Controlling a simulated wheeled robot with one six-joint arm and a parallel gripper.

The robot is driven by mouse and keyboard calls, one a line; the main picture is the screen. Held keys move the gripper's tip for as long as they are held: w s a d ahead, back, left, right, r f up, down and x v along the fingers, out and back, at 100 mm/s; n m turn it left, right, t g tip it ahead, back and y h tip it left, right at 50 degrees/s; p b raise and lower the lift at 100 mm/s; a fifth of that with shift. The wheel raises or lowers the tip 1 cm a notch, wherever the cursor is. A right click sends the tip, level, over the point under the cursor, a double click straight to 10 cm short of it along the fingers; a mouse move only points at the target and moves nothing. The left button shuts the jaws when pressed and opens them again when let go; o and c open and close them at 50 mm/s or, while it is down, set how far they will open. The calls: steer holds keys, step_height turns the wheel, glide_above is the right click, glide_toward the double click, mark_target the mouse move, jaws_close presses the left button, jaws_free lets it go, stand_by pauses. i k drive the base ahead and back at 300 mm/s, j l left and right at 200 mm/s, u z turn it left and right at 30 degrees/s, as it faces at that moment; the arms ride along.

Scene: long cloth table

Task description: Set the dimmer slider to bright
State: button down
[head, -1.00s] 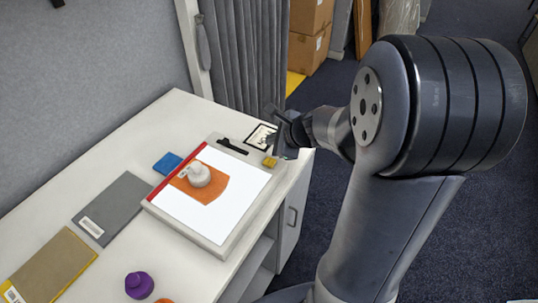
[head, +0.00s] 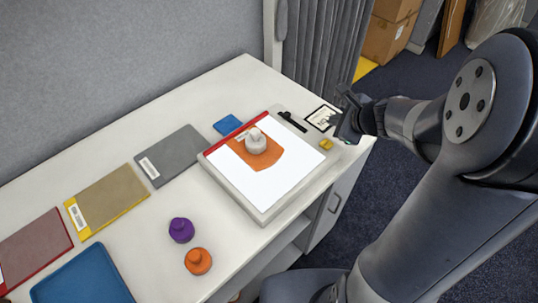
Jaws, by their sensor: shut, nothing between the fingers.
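The light box is a pale tray (head: 217,171) with a bright white panel (head: 285,190) and a red strip along its far left edge. A small yellow knob (head: 326,144) sits on its right-hand border, and a dark bar (head: 292,121) lies farther up that border. I cannot tell for certain which is the dimmer slider. My gripper (head: 346,115) is shut and empty, just beyond and right of the yellow knob, near the table's right end. Its fingertips are small and dark, and whether they touch anything is unclear.
A white weight-like piece (head: 256,145) stands on an orange sheet (head: 268,158) on the panel. A framed card (head: 321,118) lies by my gripper.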

mark_target(287, 115)
steer(key=i+l+u, duration=0.1)
steer(key=u, duration=0.3)
steer(key=l+u, duration=0.35)
steer(key=i+l+u, duration=0.1)
steer(key=u, duration=0.3)
